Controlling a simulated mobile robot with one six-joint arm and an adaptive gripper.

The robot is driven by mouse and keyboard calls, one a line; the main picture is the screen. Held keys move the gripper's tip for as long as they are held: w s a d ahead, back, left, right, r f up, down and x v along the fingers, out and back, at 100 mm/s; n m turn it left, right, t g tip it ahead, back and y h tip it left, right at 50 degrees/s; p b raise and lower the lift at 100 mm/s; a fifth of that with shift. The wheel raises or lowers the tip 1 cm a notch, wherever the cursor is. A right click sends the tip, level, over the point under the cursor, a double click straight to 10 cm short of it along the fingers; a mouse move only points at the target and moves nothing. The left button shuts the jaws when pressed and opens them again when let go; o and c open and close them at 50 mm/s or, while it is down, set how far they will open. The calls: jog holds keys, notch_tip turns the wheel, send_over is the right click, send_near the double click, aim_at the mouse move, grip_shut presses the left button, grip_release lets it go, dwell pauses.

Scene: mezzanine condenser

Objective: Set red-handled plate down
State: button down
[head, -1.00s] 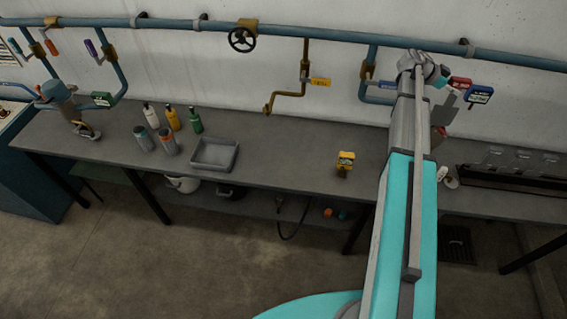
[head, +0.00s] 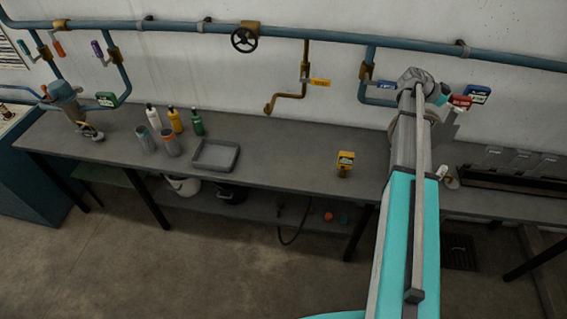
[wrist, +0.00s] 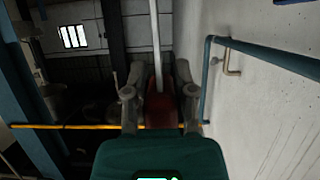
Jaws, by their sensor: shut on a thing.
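In the wrist view, my gripper (wrist: 159,82) is shut on the red handle (wrist: 160,110). A pale narrow strip (wrist: 156,45) runs straight up from the handle, which looks like the plate seen edge-on. In the head view, a grey flat piece (head: 447,129), likely the held plate, shows just right of my arm in front of the wall, above the bench. The plate looks held in the air, clear of the bench.
The bench (head: 290,167) has clear room around the yellow device (head: 345,163). A grey tray (head: 232,168), bottles (head: 175,121) and cups stand left. A rack with clear vessels (head: 515,180) is at right. Wall pipes (head: 310,34) with tags run close behind.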

aim_at(438, 138)
jog(key=shift+s+f+b, duration=0.2)
jog(key=shift+f+b, duration=0.55)
jog(key=shift+f, duration=0.2)
notch_tip(438, 138, down, 13)
jog(key=b, duration=1.2)
jog(key=shift+s+r+b, duration=0.1)
jog(key=shift+b, duration=0.3)
jog(key=shift+a, duration=0.15)
